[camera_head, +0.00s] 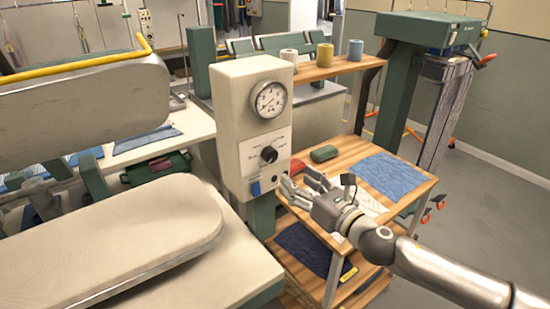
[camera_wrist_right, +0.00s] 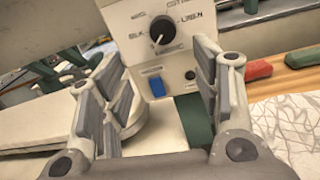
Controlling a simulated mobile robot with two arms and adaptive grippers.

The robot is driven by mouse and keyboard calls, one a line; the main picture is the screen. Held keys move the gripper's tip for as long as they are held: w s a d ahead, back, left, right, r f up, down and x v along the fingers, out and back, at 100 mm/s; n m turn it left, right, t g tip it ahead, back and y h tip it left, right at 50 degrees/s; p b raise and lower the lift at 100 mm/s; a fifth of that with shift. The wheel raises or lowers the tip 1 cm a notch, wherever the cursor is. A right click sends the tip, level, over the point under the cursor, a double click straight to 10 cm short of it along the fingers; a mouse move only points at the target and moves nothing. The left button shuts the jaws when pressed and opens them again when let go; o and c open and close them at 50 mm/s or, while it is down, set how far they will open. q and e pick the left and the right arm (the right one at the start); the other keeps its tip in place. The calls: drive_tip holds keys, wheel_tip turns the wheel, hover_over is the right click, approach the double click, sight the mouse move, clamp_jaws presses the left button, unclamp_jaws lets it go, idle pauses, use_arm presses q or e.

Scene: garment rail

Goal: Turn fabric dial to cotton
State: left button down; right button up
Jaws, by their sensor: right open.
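The fabric dial is a round black knob (camera_head: 268,154) on the front of a pale control box (camera_head: 229,123), below a pressure gauge (camera_head: 268,99). In the right wrist view the knob (camera_wrist_right: 163,31) shows a white mark pointing down and slightly left. Around it I read "LINEN" at right, part of "COTTON" at upper right and what looks like "SILK" at left; other labels are unclear. My right gripper (camera_head: 299,181) is open and empty, below and right of the knob, apart from it. Its fingers (camera_wrist_right: 159,62) frame the space below the dial. My left gripper is not in view.
A blue switch (camera_head: 256,188) sits under the dial. The padded press (camera_head: 125,234) and its raised upper plate (camera_head: 80,112) are at left. A wooden cart (camera_head: 345,150) with folded blue cloth (camera_head: 390,180) stands at right. A shelf with thread spools (camera_head: 325,54) is behind.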

sight(273, 157)
drive_tip(key=w+a+n, duration=0.1)
drive_tip(key=w+a, duration=0.1)
drive_tip(key=w, duration=0.1)
drive_tip(key=w+a+n+p, duration=0.1)
drive_tip(key=w+a, duration=0.1)
drive_tip(key=w, duration=0.1)
drive_tip(key=w+a+r+n, duration=0.1)
drive_tip(key=w+a, duration=0.1)
drive_tip(key=w, duration=0.1)
drive_tip(key=shift+w+g+y+p, duration=0.2)
drive_tip(key=shift+g+y+p, duration=0.1)
drive_tip(key=shift+g+p, duration=0.1)
drive_tip(key=c, duration=1)
drive_tip(key=shift+f, duration=0.1)
drive_tip(key=shift+c, duration=0.2)
